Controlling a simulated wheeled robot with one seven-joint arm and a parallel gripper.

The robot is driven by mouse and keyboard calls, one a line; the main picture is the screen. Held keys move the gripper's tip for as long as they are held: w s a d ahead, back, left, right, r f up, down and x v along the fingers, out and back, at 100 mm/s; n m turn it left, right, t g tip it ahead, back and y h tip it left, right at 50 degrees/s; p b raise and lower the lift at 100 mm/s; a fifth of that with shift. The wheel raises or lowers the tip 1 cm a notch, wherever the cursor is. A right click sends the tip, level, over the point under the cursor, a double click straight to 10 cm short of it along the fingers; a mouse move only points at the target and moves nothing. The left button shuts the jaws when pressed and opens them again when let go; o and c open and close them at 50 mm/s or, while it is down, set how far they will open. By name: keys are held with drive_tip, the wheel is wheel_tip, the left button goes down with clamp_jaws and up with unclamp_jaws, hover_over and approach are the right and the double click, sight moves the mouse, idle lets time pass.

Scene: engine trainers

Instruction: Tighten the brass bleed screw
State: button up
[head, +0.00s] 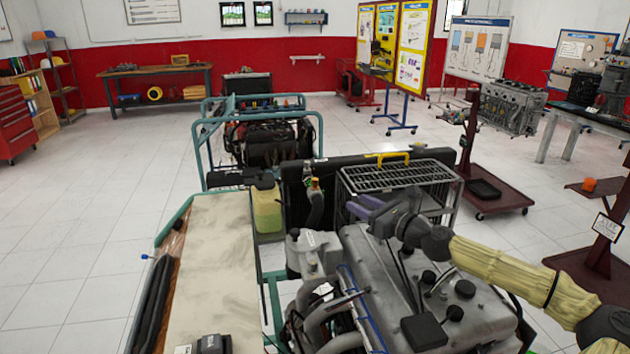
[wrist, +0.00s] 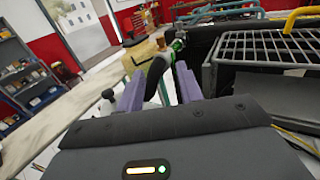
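My gripper (head: 362,206) is above the grey engine (head: 440,290) in the head view, its purple fingers pointing left toward the black hose (head: 316,205). In the wrist view my gripper (wrist: 161,84) has its two purple fingers apart with nothing seen held between them. A small brass-coloured fitting (head: 314,184) shows at the top of the hose, beside a green part. A brass-coloured spot (wrist: 161,45) also shows beyond the fingertips in the wrist view, apart from them. It is too small to tell whether this is the bleed screw, and no screw head is clear.
A wire cage guard (head: 400,178) stands close behind my gripper, with the dark radiator (head: 295,175) beyond it. A yellowish tank (head: 267,208) is left of the hose. A pale bench top (head: 222,260) lies at left. Open tiled floor (head: 110,215) is farther left.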

sight(317, 182)
drive_tip(key=p+x, duration=0.4)
drive_tip(key=x, duration=1.3)
drive_tip(key=shift+w+a+f, duration=0.15)
drive_tip(key=shift+w+a, duration=0.05)
drive_tip(key=shift+c, duration=0.3)
clamp_jaws()
